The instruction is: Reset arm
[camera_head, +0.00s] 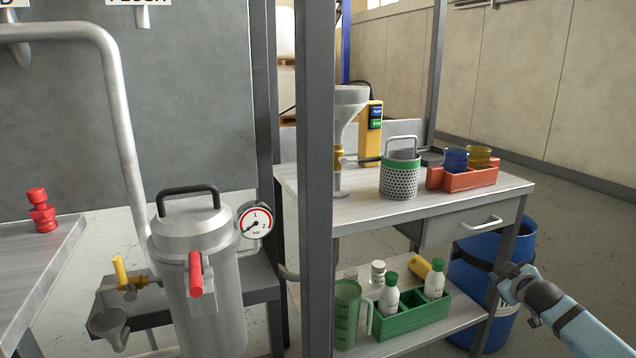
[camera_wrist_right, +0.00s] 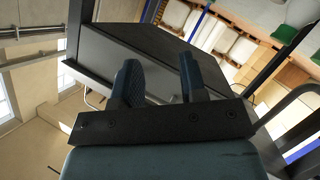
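My right arm (camera_head: 575,318), pale blue with dark joints, comes in from the lower right of the head view. Its dark gripper (camera_head: 507,270) is in front of the blue drum and beside the right end of the workbench. In the right wrist view the two fingers of the gripper (camera_wrist_right: 160,70) stand apart with nothing between them. My left arm and left gripper do not show in the head view.
The blue drum (camera_head: 484,300) stands beside the workbench (camera_head: 350,213). The bench carries a perforated canister (camera_head: 399,181) and a red-orange tray (camera_head: 470,180); a green crate (camera_head: 411,317) is on its lower shelf. A grey post (camera_head: 318,200) and metal vessel (camera_head: 200,270) stand nearer. Floor at right is clear.

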